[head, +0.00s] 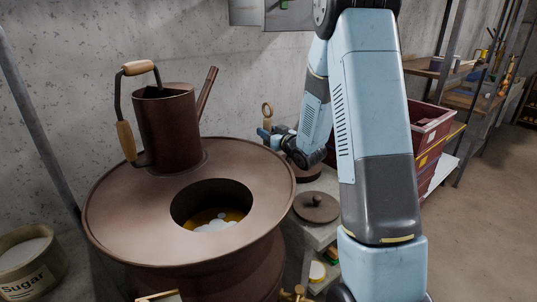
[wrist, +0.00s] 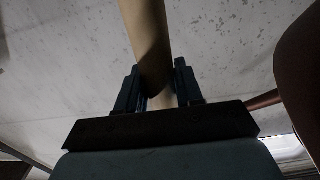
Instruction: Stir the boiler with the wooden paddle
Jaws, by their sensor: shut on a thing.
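The boiler (head: 120,222) is a wide brown metal vessel at the left of the head view. Its round top opening shows yellow liquid with whitish foam (head: 212,222). My gripper (head: 268,135) is behind the boiler's right rear rim, apart from the opening. It is shut on the pale wooden paddle (head: 267,109), whose ringed handle end sticks up above the fingers. In the wrist view my gripper (wrist: 157,85) has its two fingers on either side of the paddle's round shaft (wrist: 143,30). The paddle's lower part is hidden behind the boiler and my arm.
A brown can with wooden grips (head: 167,125) stands on the boiler's top, behind the opening. A round lid (head: 316,207) lies on the surface to the right. A sugar container (head: 28,262) stands at lower left. Red crates (head: 430,128) and shelves are at the right.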

